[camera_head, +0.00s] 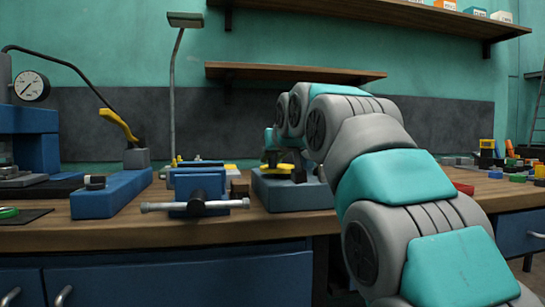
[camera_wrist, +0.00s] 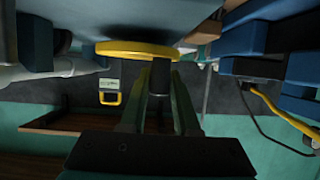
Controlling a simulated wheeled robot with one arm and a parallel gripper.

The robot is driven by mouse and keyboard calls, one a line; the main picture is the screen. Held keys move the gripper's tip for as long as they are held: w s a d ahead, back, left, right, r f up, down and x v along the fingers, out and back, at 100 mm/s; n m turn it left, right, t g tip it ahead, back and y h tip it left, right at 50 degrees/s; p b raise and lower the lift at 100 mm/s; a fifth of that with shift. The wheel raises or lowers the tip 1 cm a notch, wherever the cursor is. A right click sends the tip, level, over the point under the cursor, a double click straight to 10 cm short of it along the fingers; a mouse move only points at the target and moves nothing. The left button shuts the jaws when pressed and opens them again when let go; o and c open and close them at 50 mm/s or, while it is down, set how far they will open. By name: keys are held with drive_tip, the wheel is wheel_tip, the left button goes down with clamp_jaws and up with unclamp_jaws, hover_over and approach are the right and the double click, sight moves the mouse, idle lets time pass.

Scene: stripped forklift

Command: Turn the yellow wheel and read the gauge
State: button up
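The yellow wheel (camera_head: 279,168) lies flat on top of a blue-grey box (camera_head: 300,194) on the workbench. In the wrist view, which is upside down, the wheel (camera_wrist: 125,48) shows edge-on with a dark upright handle (camera_wrist: 160,80) at its rim. My gripper (camera_wrist: 161,76) has one finger on each side of this handle, and the handle fills the gap between the fingertips. In the head view my arm hides most of the gripper. The gauge (camera_head: 32,86) is a round white dial with a dark rim at the far left; its markings are too small to read.
A blue vise (camera_head: 198,188) with a grey bar stands left of the wheel. A blue block (camera_head: 110,194) with a yellow-handled lever (camera_head: 119,126) lies further left. A shelf (camera_head: 290,73) hangs on the wall behind. Small coloured parts lie at the right of the bench.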

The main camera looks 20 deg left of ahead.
sight(286, 168)
clamp_jaws()
idle(0.3)
drive_tip(key=shift+w+d+n+g+y, duration=0.1)
drive_tip(key=shift+d+n+g+y, duration=0.15)
drive_tip(key=shift+n+g+y, duration=0.35)
drive_tip(key=shift+d+n+g+y, duration=0.25)
drive_tip(key=shift+n+g+y, duration=0.25)
drive_tip(key=shift+n, duration=0.1)
drive_tip(key=n+g+y, duration=0.1)
drive_tip(key=n+g+p, duration=0.1)
drive_tip(key=shift+d+r+n+y, duration=0.2)
drive_tip(key=shift+d+n+y, duration=0.2)
drive_tip(key=n+g+p, duration=0.2)
drive_tip(key=p, duration=0.1)
drive_tip(key=shift+w+d+g+y, duration=0.2)
drive_tip(key=shift+d+g+y, duration=0.1)
drive_tip(key=shift+d+y, duration=0.1)
drive_tip(key=p, duration=0.1)
drive_tip(key=n+g+p, duration=0.1)
drive_tip(key=p, duration=0.1)
drive_tip(key=shift+w+d+g+y, duration=0.1)
drive_tip(key=shift+d+g+y, duration=0.1)
drive_tip(key=shift+g+y, duration=0.1)
drive_tip(key=shift+d+f+n+p, duration=0.1)
drive_tip(key=shift+n+p, duration=0.2)
drive_tip(key=shift+n, duration=0.1)
